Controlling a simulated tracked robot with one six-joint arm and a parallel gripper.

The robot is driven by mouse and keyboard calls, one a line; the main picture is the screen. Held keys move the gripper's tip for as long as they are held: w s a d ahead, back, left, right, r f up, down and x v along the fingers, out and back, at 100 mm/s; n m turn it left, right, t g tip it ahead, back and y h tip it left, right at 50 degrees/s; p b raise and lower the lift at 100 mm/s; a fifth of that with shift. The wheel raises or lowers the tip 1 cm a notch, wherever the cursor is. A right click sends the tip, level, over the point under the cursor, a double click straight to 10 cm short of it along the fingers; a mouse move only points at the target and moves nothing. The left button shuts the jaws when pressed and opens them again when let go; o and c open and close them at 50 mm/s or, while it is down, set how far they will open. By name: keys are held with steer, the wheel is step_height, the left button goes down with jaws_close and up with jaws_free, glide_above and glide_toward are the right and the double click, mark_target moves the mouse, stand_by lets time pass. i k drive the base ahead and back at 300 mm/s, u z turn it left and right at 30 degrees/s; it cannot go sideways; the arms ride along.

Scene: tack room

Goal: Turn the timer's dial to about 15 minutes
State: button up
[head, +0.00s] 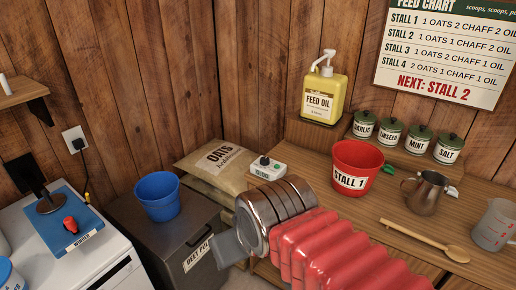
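The timer appears to be the small white box (280,170) with a dark dial on top and a green label on its front. It sits by the OATS sack, behind my arm. The dial's setting is too small to read. My arm with red bellows and a metal wrist reaches in from the lower right. My gripper (228,249) shows as a grey piece left of the wrist, in front of and below the timer, apart from it. Its fingers cannot be told apart, and I see nothing held.
A red STALL 1 bucket (354,166) stands right of the timer. A jug (427,193), wooden spoon (428,241) and several lidded jars are on the wooden counter. A blue bucket (158,196) stands on the dark bin (190,228). The OATS sack (217,164) lies behind.

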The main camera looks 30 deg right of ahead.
mark_target(264, 160)
steer(key=z, duration=0.4)
steer(key=i, duration=0.9)
steer(key=z, duration=0.5)
